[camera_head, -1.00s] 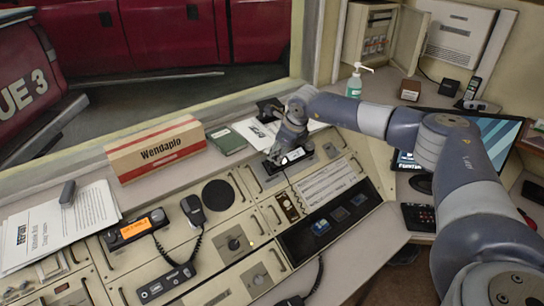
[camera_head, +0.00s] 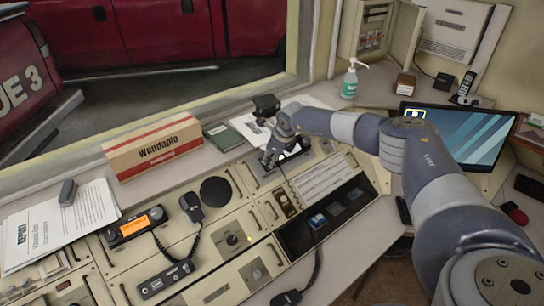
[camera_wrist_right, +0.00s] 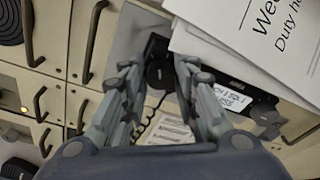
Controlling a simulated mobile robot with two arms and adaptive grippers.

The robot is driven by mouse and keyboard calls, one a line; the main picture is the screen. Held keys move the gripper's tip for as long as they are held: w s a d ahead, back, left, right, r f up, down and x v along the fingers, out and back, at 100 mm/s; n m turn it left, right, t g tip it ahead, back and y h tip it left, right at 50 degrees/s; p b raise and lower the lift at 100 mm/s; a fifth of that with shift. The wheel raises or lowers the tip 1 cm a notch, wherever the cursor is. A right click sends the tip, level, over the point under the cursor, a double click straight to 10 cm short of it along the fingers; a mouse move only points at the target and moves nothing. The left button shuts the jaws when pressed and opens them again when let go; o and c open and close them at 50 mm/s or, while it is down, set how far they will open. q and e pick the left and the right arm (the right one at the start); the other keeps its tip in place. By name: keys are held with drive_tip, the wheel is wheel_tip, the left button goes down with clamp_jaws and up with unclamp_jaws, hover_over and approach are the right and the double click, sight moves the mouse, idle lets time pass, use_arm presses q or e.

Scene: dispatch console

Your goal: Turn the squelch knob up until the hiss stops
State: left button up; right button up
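My right gripper (camera_head: 270,158) is over a dark radio panel (camera_head: 292,158) at the back of the sloped console. In the right wrist view the fingers (camera_wrist_right: 155,68) are apart, with a black, round-ended part (camera_wrist_right: 158,75) beyond and between them; contact cannot be told. Two knobs show nearer the front, one on an upper plate (camera_head: 232,240) and one on a lower plate (camera_head: 256,274). No squelch label is readable, so I cannot tell which knob it is. My left gripper is out of view.
A Wendaplo box (camera_head: 155,147), a green book (camera_head: 223,137) and papers (camera_wrist_right: 255,35) lie along the back ledge. A handheld microphone (camera_head: 192,207) with a coiled cord rests on the console. A sanitizer bottle (camera_head: 350,80) and a monitor (camera_head: 465,135) stand to the right.

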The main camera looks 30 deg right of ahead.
clamp_jaws()
drive_tip(key=shift+m+b, duration=0.35)
drive_tip(key=shift+m, duration=0.95)
drive_tip(key=o, duration=0.7)
unclamp_jaws()
drive_tip(key=v, duration=1.2)
drive_tip(key=shift+w+d, duration=0.15)
